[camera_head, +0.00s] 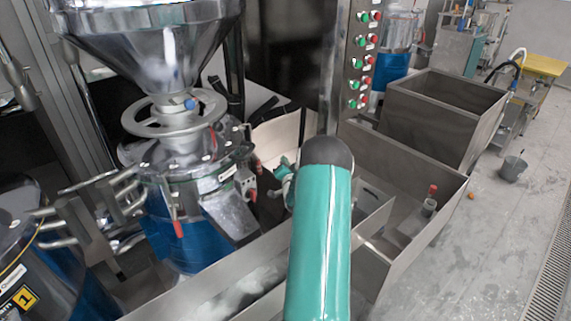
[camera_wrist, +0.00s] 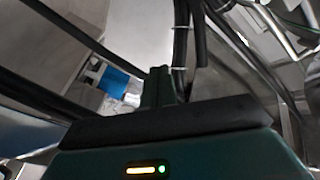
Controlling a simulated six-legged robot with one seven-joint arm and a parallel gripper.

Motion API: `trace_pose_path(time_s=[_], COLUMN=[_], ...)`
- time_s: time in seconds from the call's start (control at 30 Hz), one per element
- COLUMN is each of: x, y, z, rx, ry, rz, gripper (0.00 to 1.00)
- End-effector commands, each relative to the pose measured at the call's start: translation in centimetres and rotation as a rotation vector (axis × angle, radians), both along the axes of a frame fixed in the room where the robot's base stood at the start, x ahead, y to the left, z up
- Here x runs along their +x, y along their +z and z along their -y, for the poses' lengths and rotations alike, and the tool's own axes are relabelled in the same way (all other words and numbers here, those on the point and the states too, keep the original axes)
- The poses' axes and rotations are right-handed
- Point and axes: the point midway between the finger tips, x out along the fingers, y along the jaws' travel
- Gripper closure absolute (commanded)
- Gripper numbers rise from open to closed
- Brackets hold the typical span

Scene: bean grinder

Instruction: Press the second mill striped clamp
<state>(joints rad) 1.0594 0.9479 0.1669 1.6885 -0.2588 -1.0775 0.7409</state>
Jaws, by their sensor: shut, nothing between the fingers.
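The mill at the centre left (camera_head: 172,165) has a steel hopper on top, a handwheel and a blue lower body. My gripper (camera_head: 282,172) is mostly hidden behind my green arm, just right of the mill's rim. In the wrist view its fingers (camera_wrist: 158,86) are shut and empty, close to dark hoses. I cannot tell whether they touch anything.
A steel trough (camera_head: 250,280) runs below and right of the mill. A panel of red and green buttons (camera_head: 362,62) stands behind. An open steel bin (camera_head: 440,110) is at the back right. The grey floor (camera_head: 490,240) at right is mostly clear, with a small bucket (camera_head: 512,168).

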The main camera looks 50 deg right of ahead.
Motion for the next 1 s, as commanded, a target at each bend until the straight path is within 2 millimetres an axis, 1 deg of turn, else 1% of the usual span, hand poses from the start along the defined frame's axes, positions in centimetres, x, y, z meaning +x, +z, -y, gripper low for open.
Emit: trace_pose_path(time_s=[0.07, 0.4, 0.5, 0.6, 0.73, 1.0], x=[0.2, -4.2, -5.4, -6.2, -6.7, -6.9], y=[0.1, 0.1, 0.0, 0.1, 0.0, 0.0], z=[0.0, -4.6, -5.7, -6.5, -6.9, -6.9], rx=[0.0, 0.0, 0.002, 0.0, 0.0, 0.0], ry=[0.001, 0.001, 0.001, 0.0, 0.001, 0.0], rz=[0.0, -0.001, -0.001, 0.0, -0.001, 0.0], gripper=[1.0, 1.0, 1.0, 1.0, 1.0, 1.0])
